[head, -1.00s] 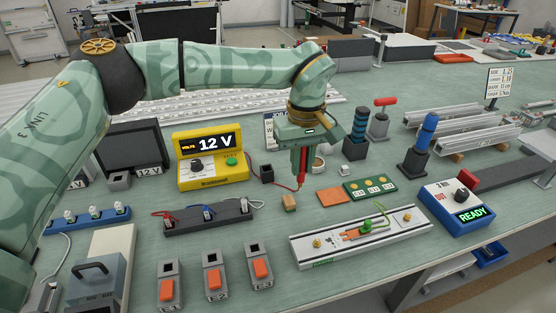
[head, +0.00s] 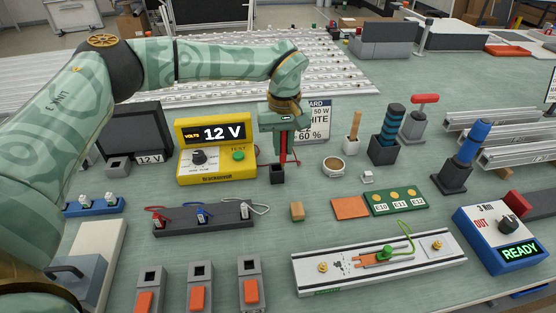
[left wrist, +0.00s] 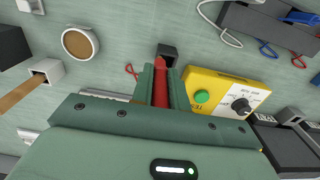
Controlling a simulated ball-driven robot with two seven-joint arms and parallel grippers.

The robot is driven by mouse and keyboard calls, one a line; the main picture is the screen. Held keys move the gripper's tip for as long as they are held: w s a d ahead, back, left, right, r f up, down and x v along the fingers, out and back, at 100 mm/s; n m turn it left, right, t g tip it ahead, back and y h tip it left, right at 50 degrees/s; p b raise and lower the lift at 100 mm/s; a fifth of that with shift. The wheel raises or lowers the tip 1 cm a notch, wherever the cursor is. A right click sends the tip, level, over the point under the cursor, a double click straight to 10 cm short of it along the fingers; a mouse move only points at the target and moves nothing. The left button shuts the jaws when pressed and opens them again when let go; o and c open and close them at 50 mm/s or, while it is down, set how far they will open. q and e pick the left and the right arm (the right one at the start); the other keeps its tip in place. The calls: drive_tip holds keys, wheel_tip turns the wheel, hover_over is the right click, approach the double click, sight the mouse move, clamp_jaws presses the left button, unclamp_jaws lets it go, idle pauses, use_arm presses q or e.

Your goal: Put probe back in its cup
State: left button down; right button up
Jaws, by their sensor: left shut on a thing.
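My left gripper (head: 283,150) points down and is shut on the red probe (head: 283,145); the probe also shows between the fingers in the left wrist view (left wrist: 160,88). The small black cup (head: 277,175) stands on the bench right of the yellow 12 V tester. The probe's lower end is at the cup's rim in the head view. In the left wrist view the cup (left wrist: 168,49) shows just beyond the probe's end. I cannot tell whether the tip is inside the cup or just above it. My right gripper is not in view.
The yellow tester (head: 217,165) stands close left of the cup. A round cup with brown contents (head: 333,167) is to the right. Bare bench lies between these.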

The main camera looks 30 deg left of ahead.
use_arm(q)
drive_tip(key=shift+a+f, duration=0.2)
drive_tip(key=f, duration=0.1)
drive_tip(key=a+f+b, duration=0.1)
drive_tip(key=f, duration=0.1)
drive_tip(key=f+b, duration=0.1)
drive_tip(key=f, duration=0.1)
drive_tip(key=shift+a, duration=0.25)
drive_tip(key=shift+w, duration=0.1)
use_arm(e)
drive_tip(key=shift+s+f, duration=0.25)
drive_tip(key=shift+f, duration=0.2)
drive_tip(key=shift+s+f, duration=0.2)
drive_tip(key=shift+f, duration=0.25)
use_arm(q)
drive_tip(key=shift+r, duration=0.1)
drive_tip(key=c, duration=1.4)
unclamp_jaws()
drive_tip(key=shift+o, duration=0.2)
wheel_tip(320, 180, up, 12)
drive_tip(key=p, duration=0.3)
drive_tip(key=shift+p, duration=0.35)
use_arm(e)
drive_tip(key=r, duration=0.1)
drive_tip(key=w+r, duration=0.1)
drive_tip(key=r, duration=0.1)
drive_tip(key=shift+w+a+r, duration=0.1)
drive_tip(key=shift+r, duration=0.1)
